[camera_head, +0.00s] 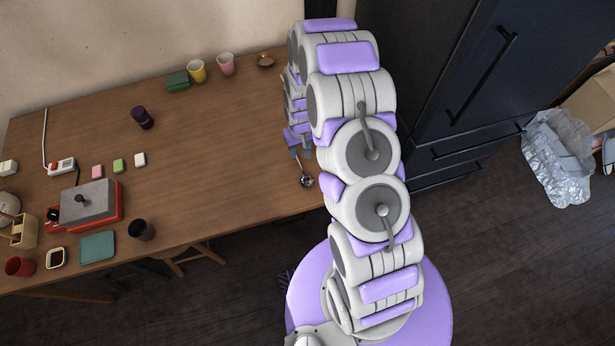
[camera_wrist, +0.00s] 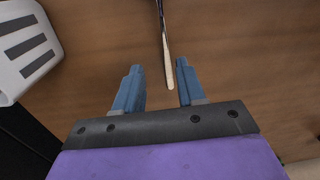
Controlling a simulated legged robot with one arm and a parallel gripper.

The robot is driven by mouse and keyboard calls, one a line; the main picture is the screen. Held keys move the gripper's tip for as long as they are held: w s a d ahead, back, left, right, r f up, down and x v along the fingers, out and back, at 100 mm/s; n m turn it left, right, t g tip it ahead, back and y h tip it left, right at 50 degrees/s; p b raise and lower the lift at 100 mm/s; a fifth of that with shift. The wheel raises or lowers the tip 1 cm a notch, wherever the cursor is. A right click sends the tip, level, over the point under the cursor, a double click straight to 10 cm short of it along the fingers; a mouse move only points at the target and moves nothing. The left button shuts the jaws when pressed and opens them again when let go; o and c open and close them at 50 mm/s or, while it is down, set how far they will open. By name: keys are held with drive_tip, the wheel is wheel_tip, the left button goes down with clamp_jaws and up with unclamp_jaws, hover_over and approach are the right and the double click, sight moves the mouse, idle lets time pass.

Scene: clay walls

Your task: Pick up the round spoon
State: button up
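The round spoon (camera_head: 306,181) lies on the table near its right edge, with its shiny round bowl toward my base. In the wrist view its handle (camera_wrist: 167,62) runs down from the top edge, ending in a pale tip. My gripper (camera_head: 300,153) is over the table at the handle end. In the wrist view my gripper (camera_wrist: 158,66) is open and empty. The pale tip appears between its two blue fingers, nearer the right one. I cannot tell how far above the handle the fingers are. The spoon's bowl is outside the wrist view.
The wooden table (camera_head: 215,140) is clear left of my gripper. A brown dish (camera_head: 265,60), pink cup (camera_head: 226,64) and yellow cup (camera_head: 197,71) stand at the back. A dark cup (camera_head: 141,230) and red-based box (camera_head: 90,204) are left. A dark cabinet (camera_head: 460,80) stands right.

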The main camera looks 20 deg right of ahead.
sight(296, 160)
drive_tip(key=f, duration=0.2)
drive_tip(key=shift+s+a+f, duration=0.1)
drive_tip(key=shift+a+f, duration=0.2)
drive_tip(key=shift+f, duration=0.05)
drive_tip(key=shift+a, duration=0.6)
drive_tip(key=shift+d, duration=0.5)
drive_tip(key=shift+c, duration=0.4)
drive_tip(key=shift+d, duration=0.15)
drive_tip(key=shift+c, duration=2.3)
drive_tip(key=shift+a, duration=0.5)
clamp_jaws()
drive_tip(key=shift+d, duration=0.1)
